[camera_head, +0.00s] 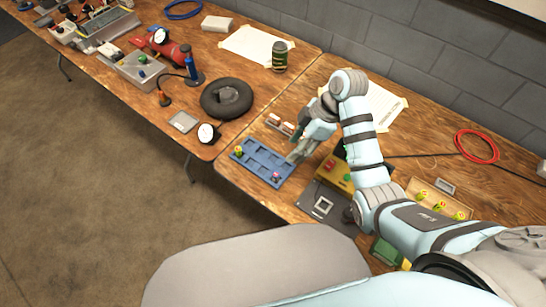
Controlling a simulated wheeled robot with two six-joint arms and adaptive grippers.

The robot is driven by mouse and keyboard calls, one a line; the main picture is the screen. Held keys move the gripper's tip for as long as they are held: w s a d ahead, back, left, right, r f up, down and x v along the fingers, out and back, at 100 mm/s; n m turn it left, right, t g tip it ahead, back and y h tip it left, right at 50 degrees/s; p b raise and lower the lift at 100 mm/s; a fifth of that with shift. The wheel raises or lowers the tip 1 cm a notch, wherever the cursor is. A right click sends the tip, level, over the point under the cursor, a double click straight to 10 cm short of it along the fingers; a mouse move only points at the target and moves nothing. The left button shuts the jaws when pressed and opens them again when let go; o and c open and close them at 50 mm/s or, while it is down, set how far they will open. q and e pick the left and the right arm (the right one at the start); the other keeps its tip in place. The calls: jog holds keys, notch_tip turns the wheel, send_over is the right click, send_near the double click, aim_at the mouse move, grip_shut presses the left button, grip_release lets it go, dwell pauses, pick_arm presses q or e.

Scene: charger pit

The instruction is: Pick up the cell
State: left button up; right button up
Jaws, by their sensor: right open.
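A blue tray (257,173) with several square compartments lies near the front edge of the right table. A small yellow-green cell (238,152) sits at its left end. A small pink-topped cell (276,177) sits near its front right corner. My right gripper (294,158) is open and points down over the tray's right end, a little behind the pink cell. I see nothing held between its fingers. Several yellow cells (440,206) sit in a wooden holder (419,187) at the right, beyond my right forearm. My left gripper is out of view.
A yellow device with a red button (331,166) and a dark plate with a square frame (322,206) lie close right of the tray. Small white-topped parts (280,124) stand behind it. A red cable coil (476,146) lies at the back right. A black ring (227,98) lies on the left table.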

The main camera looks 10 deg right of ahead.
notch_tip(320, 180, down, 2)
jog(key=w+a, duration=0.1)
jog(key=b, duration=0.2)
send_over(277, 174)
jog(key=d, duration=0.2)
jog(key=f, duration=0.5)
jog(key=shift+s+f, duration=0.35)
jog(key=x, duration=0.3)
jog(key=b+x, duration=0.1)
jog(key=x, duration=0.1)
jog(key=shift+w+d+f, duration=0.2)
jog(key=shift+w+f, duration=0.05)
jog(key=shift+w, duration=0.05)
jog(key=shift+a+f, duration=0.1)
jog(key=shift+f, duration=0.1)
jog(key=shift+s+r, duration=0.15)
jog(key=shift+r, duration=0.05)
jog(key=shift+c, duration=1.3)
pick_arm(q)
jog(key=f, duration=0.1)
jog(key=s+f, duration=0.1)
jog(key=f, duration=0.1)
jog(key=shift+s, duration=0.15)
pick_arm(e)
grip_shut()
